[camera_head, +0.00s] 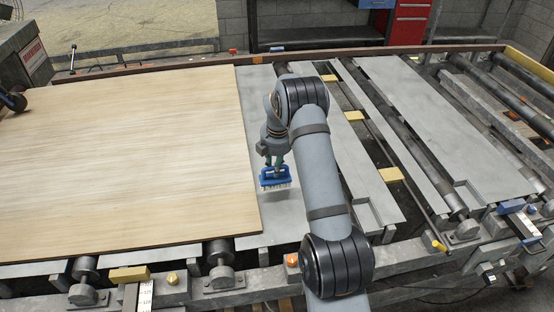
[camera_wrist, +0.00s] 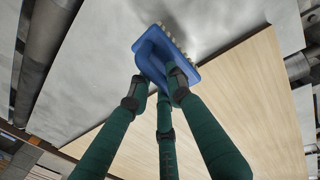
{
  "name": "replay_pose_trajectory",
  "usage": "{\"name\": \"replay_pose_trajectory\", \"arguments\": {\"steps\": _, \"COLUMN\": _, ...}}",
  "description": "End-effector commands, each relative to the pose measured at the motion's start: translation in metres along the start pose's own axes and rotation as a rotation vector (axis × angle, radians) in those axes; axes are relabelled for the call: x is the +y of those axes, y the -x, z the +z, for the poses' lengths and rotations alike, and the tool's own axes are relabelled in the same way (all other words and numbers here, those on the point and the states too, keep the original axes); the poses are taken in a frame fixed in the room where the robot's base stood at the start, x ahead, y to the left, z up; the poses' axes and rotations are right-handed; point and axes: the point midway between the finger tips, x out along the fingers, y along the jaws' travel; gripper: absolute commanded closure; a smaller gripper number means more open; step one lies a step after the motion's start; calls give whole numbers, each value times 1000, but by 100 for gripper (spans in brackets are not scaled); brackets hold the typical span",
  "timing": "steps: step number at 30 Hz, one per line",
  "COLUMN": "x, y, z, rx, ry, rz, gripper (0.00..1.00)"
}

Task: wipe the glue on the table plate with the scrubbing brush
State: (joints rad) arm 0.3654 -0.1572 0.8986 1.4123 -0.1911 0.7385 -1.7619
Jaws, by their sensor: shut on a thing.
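My gripper (camera_head: 273,162) is shut on a blue scrubbing brush (camera_head: 275,179), bristles down, just right of the wood sheet's edge. The wrist view shows the brush's blue body (camera_wrist: 158,55) between my green fingers (camera_wrist: 163,88), with pale bristles at its far side. The brush is over the grey metal table plate (camera_head: 290,205). I cannot tell for sure whether the bristles touch the plate. A darker smudge shows on the plate beside the bristles in the wrist view, and I cannot tell whether it is glue or shadow. My arm hides part of the plate in the head view.
A large wood veneer sheet (camera_head: 120,150) covers the left side. More grey plates (camera_head: 440,125) lie to the right, with gaps, rollers and yellow blocks (camera_head: 390,175) between them. A red cabinet (camera_head: 408,22) stands behind. A metal frame with rollers runs along the front edge.

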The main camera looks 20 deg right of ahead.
Motion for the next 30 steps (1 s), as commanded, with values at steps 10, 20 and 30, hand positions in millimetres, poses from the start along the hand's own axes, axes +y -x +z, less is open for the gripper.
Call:
{"name": "replay_pose_trajectory", "arguments": {"steps": 10, "x": 6, "y": 26, "z": -4, "rx": 1, "ry": 6, "rz": 1, "gripper": 100}}
{"name": "replay_pose_trajectory", "arguments": {"steps": 20, "x": 6, "y": 25, "z": -4, "rx": 1, "ry": 6, "rz": 2, "gripper": 100}}
{"name": "replay_pose_trajectory", "arguments": {"steps": 30, "x": -2, "y": 24, "z": -12, "rx": -7, "ry": -32, "rz": 0, "gripper": 100}}
